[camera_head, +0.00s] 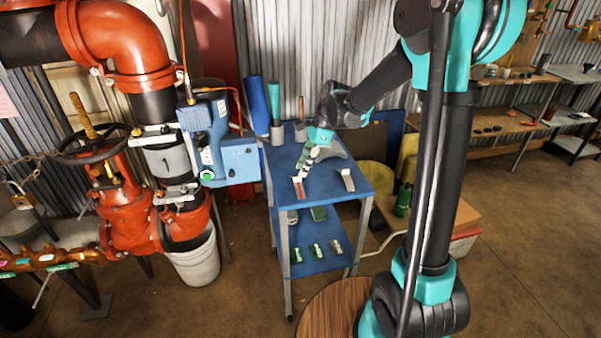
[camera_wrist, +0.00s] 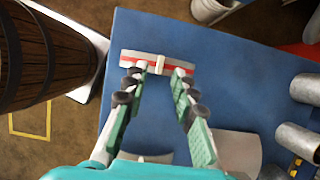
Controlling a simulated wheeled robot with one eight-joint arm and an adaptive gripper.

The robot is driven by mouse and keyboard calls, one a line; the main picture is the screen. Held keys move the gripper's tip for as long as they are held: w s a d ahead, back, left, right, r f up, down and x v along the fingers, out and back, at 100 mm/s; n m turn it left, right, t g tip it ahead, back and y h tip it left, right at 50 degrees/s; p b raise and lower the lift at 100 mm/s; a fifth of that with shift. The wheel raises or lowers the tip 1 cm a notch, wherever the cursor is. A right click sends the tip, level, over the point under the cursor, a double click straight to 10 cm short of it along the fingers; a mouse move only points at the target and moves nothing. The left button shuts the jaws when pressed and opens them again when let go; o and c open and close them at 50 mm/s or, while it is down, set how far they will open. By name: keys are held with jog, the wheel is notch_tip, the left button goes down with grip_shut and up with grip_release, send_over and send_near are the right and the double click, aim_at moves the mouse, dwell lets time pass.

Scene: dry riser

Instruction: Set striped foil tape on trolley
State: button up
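The striped tape (camera_head: 299,188), a pale strip with a red band and a light tab at its middle, is over the top of the blue trolley (camera_head: 323,190), near its front edge. In the wrist view the tape (camera_wrist: 150,58) lies crosswise at my fingertips, by the edge of the blue top (camera_wrist: 235,95). My gripper (camera_head: 303,174) points down at it. In the wrist view my gripper (camera_wrist: 162,71) has its fingers apart, with the tab between the tips. I cannot tell whether the tips touch the tape or whether it rests flat.
A second pale item (camera_head: 347,180) lies to the right on the trolley top. The lower shelf (camera_head: 318,262) holds several green items. A blue machine (camera_head: 222,145) on red pipework stands left; a wooden barrel (camera_head: 335,308) stands in front.

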jog(key=s+v, duration=0.1)
jog(key=v, duration=0.8)
jog(key=s+d+f+n+t+h, duration=0.2)
jog(key=s+d+f+n, duration=0.5)
jog(key=s+d, duration=0.2)
jog(key=s+d+f+n+t+h, duration=0.2)
jog(key=s+d+f+n+t, duration=0.1)
jog(key=s+d+f+n, duration=0.4)
jog(key=s+d, duration=0.2)
jog(key=s, duration=0.1)
jog(key=shift+s+d+n, duration=0.3)
jog(key=shift+d+n, duration=0.1)
jog(key=shift+a+f, duration=0.1)
